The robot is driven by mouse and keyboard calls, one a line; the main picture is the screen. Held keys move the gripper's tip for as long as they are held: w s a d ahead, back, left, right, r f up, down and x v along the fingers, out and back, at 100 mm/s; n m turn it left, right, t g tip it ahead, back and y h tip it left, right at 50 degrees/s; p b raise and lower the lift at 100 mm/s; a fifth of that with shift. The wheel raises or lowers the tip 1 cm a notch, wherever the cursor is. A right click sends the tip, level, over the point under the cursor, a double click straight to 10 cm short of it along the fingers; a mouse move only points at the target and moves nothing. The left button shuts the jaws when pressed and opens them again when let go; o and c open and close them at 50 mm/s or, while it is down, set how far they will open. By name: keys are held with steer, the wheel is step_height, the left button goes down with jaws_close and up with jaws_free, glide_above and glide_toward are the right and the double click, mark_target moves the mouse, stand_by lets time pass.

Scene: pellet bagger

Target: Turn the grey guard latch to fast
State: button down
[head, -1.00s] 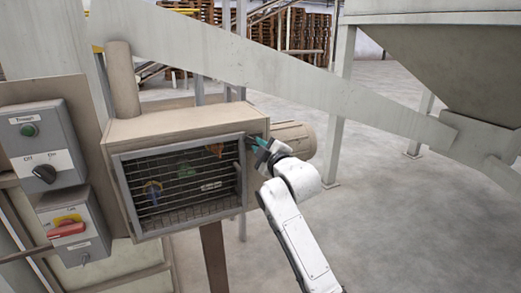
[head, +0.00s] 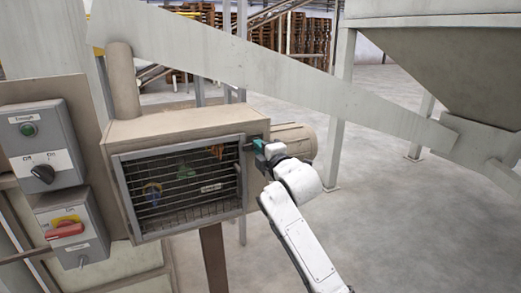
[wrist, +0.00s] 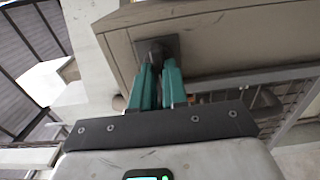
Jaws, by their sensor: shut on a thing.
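The grey guard latch (wrist: 152,48) shows in the wrist view as a dark knob on a square plate, on the beige housing's side. My gripper (wrist: 158,76) has its teal fingers shut on the latch, which they partly hide. In the head view my gripper (head: 258,145) is at the upper right edge of the wire guard (head: 182,188), and the latch is mostly hidden behind the fingers. The guard lies flat across the housing's front opening. I cannot tell the latch's exact angle.
The beige housing (head: 180,127) has a round motor (head: 295,138) behind its right side. Left stand a grey switch box (head: 40,145) with a black knob and another box with a red handle (head: 66,230). A sloping beam crosses above.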

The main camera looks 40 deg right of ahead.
steer(key=shift+f, duration=0.1)
steer(key=c, duration=1.1)
jaws_free()
steer(key=shift+c, duration=0.2)
steer(key=b+v, duration=0.1)
steer(key=v, duration=1)
steer(key=shift+b, duration=0.35)
steer(key=shift+w, duration=0.1)
